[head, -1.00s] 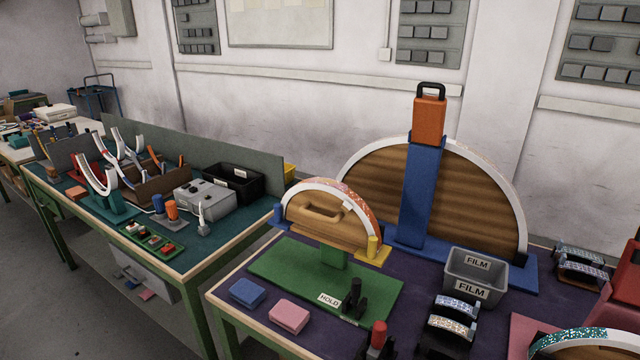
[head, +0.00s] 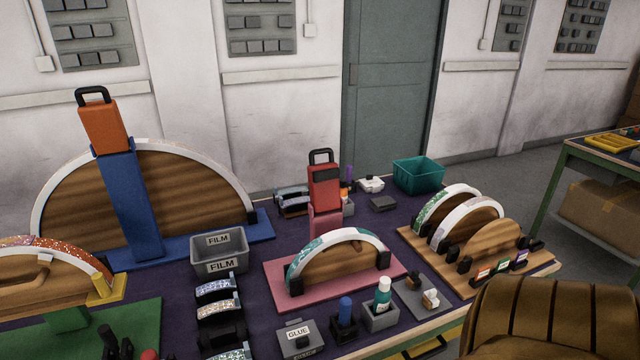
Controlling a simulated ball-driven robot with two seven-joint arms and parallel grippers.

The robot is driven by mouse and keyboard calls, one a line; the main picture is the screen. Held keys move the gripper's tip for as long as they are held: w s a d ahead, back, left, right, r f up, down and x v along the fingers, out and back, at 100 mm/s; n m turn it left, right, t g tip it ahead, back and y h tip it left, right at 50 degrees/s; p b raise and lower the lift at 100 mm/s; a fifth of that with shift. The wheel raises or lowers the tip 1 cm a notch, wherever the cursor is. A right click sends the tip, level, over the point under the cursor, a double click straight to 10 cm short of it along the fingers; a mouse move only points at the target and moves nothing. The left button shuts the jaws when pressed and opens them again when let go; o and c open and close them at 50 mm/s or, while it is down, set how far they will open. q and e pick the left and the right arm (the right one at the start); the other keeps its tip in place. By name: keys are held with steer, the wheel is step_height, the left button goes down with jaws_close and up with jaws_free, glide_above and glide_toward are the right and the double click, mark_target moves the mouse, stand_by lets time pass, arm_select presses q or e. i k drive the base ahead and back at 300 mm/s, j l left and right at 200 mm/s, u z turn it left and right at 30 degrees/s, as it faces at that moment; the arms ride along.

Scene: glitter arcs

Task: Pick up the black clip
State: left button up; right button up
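Several small black pieces could be the black clip; I cannot tell which one is meant. A dark upright clip-like piece (head: 118,345) stands on the green mat (head: 145,317) at the lower left, cut by the picture's bottom edge. Black blocks grip the ends of the teal glitter arc on the pink mat, one at its left end (head: 295,285) and one at its right end (head: 384,259). More black blocks (head: 465,265) sit along the wooden board (head: 415,245) at the right. Neither of my grippers is in view.
A grey FILM bin (head: 219,262), a GLUE box (head: 299,338), bottles and glitter strips crowd the purple table. A large wooden arc (head: 190,200) with a blue post stands at the left. A teal bin (head: 419,173) stands behind. A brown slatted shape (head: 550,315) blocks the lower right.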

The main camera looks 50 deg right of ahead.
mark_target(414, 275)
steer(key=l+z, duration=0.1)
steer(key=z, duration=1.3)
steer(key=k+l, duration=0.05)
